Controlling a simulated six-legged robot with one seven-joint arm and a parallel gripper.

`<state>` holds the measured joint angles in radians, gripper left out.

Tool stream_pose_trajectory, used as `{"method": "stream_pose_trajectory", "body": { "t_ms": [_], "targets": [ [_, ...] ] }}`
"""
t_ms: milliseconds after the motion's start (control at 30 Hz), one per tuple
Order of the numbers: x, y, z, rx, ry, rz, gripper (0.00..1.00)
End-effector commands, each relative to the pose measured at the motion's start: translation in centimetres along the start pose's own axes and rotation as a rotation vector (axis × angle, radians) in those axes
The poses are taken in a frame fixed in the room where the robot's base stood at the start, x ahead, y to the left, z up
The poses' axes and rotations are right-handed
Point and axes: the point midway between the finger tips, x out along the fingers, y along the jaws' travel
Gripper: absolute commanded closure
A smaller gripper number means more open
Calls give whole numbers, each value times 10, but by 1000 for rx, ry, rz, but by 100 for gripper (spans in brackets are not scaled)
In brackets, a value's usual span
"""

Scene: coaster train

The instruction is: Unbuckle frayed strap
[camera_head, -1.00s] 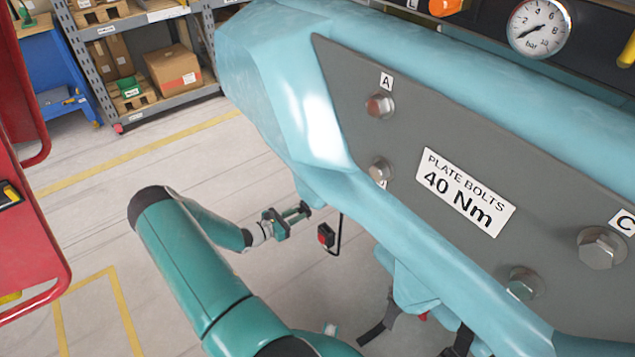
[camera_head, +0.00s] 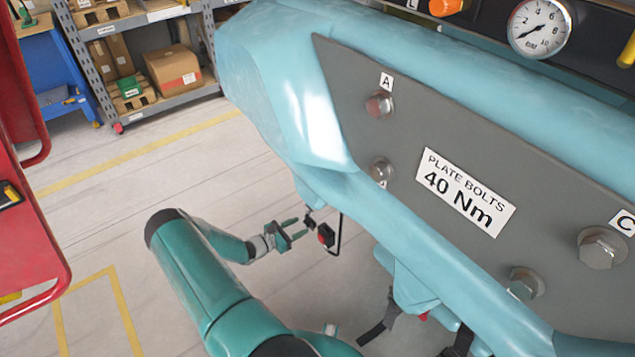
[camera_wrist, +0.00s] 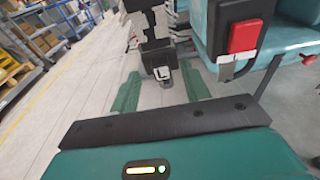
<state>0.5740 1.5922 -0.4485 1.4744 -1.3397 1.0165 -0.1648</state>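My gripper (camera_head: 296,230) is open and sits below the teal car body in the head view. In the wrist view its two green fingers stand apart (camera_wrist: 160,84). A black strap with pale frayed edges (camera_wrist: 153,28) hangs ahead of the fingers. Its dark end piece with a metal tongue (camera_wrist: 162,72) shows in the gap between them, with no finger seen pressing on it. This end piece is small and dark in the head view (camera_head: 309,218). A black buckle with a red button (camera_wrist: 243,37) is to the right, apart from the tongue; it also shows in the head view (camera_head: 326,236).
The teal car body (camera_head: 440,268) with its grey bolted plate (camera_head: 400,125) fills the right. More dark straps (camera_head: 378,325) hang below it. A red cart (camera_head: 25,220) stands left and shelving (camera_head: 150,60) at the back. The floor between is clear.

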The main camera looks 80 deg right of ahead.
Motion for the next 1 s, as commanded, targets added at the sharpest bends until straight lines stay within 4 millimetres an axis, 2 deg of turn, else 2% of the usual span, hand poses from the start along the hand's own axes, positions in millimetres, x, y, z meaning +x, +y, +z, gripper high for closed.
{"method": "stream_pose_trajectory", "body": {
  "t_ms": [167, 267, 700, 833, 1000],
  "targets": [
    [-5, 0, 0, 0, 1, 1, 53],
    [-16, 1, 0, -1, 1, 4, 53],
    [-108, 1, 0, -1, 0, 4, 53],
    [-128, 1, 0, 0, 0, 2, 53],
    [-138, 0, 0, 0, 0, 1, 53]
  ]
}}
